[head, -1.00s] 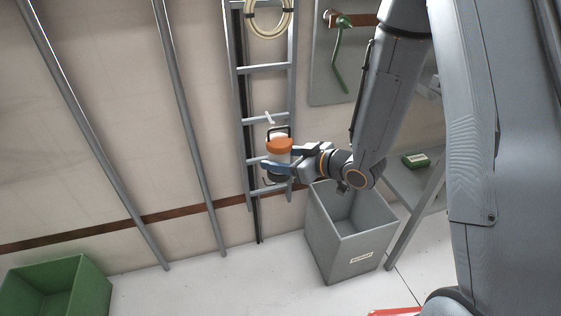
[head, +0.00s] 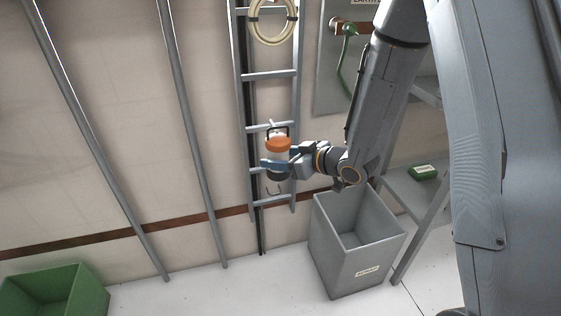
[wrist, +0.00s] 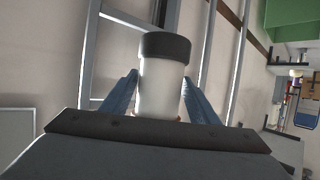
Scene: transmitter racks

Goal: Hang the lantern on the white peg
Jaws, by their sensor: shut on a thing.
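The lantern (head: 280,155) has an orange cap, a white body, a dark base and a black handle on top. It is upright in front of the ladder in the head view. My gripper (head: 270,165) is shut on its body, with blue fingers on either side. The white peg (head: 270,122) shows as a small pale tip at the ladder, right at the top of the handle. I cannot tell whether the handle is over the peg or in front of it. In the wrist view the lantern's white body (wrist: 162,90) and dark base stand between the fingers.
A grey bin (head: 350,270) stands below right, a green bin (head: 60,295) at lower left. A shelf (head: 405,190) is at right.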

